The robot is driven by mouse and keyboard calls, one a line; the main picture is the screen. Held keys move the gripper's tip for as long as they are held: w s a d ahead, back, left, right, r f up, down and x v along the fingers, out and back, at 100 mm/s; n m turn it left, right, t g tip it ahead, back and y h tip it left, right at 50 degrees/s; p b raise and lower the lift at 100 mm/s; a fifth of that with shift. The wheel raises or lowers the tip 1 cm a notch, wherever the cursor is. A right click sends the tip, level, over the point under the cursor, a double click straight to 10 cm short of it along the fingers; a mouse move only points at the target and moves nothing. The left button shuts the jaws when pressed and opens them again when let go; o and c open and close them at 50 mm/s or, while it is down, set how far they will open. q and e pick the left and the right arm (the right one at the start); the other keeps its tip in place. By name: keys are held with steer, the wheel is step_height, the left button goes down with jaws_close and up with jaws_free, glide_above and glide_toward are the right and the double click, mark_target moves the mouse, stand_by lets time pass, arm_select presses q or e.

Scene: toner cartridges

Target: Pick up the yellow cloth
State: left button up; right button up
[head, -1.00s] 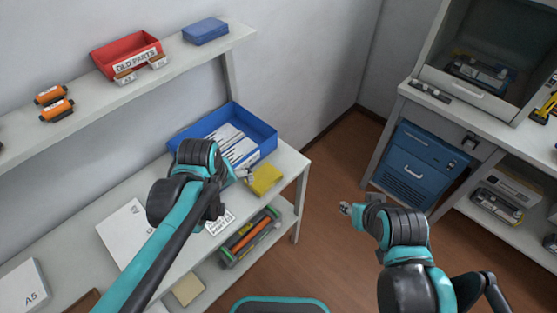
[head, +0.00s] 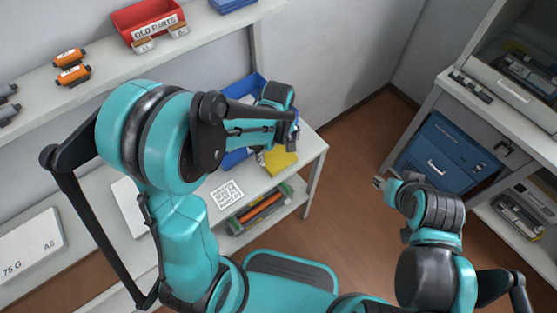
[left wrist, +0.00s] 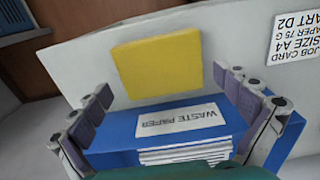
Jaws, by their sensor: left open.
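The yellow cloth (head: 282,162) lies flat on the white table near its right end, partly hidden behind my left gripper in the head view. In the left wrist view the cloth (left wrist: 157,64) is a yellow square beside the blue waste paper tray (left wrist: 105,151). My left gripper (head: 291,138) is above the tray and cloth. Its fingers (left wrist: 170,86) are spread wide with nothing between them, pointing toward the cloth. My right gripper (head: 381,183) hangs over the floor at the right, away from the cloth; its fingers are too small to judge.
The blue tray (head: 240,160) holds white paper. A job card (head: 227,194) lies left of the cloth. A shelf above carries a red old parts bin (head: 148,22) and orange cartridges (head: 73,75). A lower shelf holds a crate (head: 262,208). Open floor lies right.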

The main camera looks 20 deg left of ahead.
arm_select(q)
step_height(320, 180, down, 3)
steer(key=shift+r+b, duration=0.1)
steer(key=shift+b, duration=0.25)
steer(key=shift+r, duration=0.1)
steer(key=c, duration=0.6)
arm_select(e)
steer(key=shift+f, duration=0.65)
arm_select(q)
steer(key=shift+r+p, duration=0.4)
steer(key=shift+r, duration=0.2)
steer(key=r, duration=0.1)
steer(key=r+p, duration=0.1)
steer(key=d+r+p, duration=0.1)
steer(key=r, duration=0.1)
steer(key=shift+s, duration=0.25)
steer(key=s+d+r+p, duration=0.3)
steer(key=s+d+r, duration=0.1)
steer(key=d, duration=0.5)
steer(key=shift+d+r, duration=0.35)
steer(key=shift+r, duration=0.55)
arm_select(e)
steer(key=shift+r, duration=2.95)
arm_select(q)
steer(key=shift+s, duration=0.1)
steer(key=shift+c, duration=0.4)
